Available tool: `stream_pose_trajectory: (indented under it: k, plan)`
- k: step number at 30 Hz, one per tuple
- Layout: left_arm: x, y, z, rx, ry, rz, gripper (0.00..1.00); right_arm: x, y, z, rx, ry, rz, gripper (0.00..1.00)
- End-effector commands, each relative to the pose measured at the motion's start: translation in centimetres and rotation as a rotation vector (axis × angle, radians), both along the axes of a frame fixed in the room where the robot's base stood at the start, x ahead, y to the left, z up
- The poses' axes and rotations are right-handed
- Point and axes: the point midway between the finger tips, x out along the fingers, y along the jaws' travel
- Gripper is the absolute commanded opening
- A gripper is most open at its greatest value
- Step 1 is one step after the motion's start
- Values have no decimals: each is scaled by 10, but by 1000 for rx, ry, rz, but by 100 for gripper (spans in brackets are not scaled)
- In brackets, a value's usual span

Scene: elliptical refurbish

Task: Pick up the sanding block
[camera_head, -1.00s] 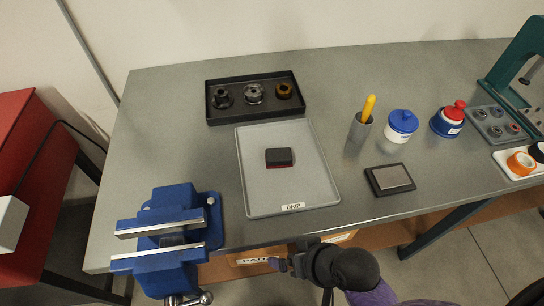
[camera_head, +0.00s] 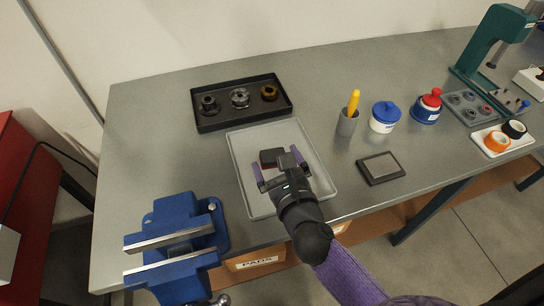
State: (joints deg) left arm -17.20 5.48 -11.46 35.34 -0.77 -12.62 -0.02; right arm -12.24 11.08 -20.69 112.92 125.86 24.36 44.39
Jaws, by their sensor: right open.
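The sanding block (camera_head: 269,157), a small dark block with a red underside, lies on the grey drip tray (camera_head: 240,180) near the table's middle. My right gripper (camera_head: 276,164) is over the tray, its two purple-edged fingers spread apart around the block's place. The gripper body hides the near part of the block, and I cannot tell whether the fingers touch it. My left gripper is not in view.
A blue vise (camera_head: 176,228) stands at the front left. A black tray (camera_head: 224,123) with several round parts lies behind. To the right are a cup (camera_head: 346,123) with a yellow-handled tool, a flat dark-framed plate (camera_head: 381,168) and two bottles (camera_head: 384,117).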

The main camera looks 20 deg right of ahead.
Motion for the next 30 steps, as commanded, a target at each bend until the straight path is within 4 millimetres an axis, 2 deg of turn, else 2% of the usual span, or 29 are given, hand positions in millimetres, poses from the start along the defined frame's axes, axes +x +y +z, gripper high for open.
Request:
stream_pose_trajectory:
  k: [1, 3, 5, 9, 14, 18, 21, 28, 30]
  plan:
    - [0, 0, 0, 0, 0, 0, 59, 1, -6, -18, 98, 95, -61, 100]
    - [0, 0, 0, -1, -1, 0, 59, -1, -11, -38, 203, 204, -130, 100]
    - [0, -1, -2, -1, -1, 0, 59, 0, -13, -50, 247, 252, -160, 100]
    - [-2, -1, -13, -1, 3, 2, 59, 24, -14, -65, 261, 269, -171, 100]
    - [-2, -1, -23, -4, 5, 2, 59, 47, -15, -75, 258, 267, -170, 100]
    - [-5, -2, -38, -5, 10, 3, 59, 74, -16, -88, 257, 266, -170, 100]
    - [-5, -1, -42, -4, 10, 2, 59, 85, -17, -91, 257, 267, -168, 100]
    - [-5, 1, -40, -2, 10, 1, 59, 87, -16, -89, 257, 266, -167, 100]
    - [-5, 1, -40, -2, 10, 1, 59, 87, -16, -89, 257, 266, -167, 85]
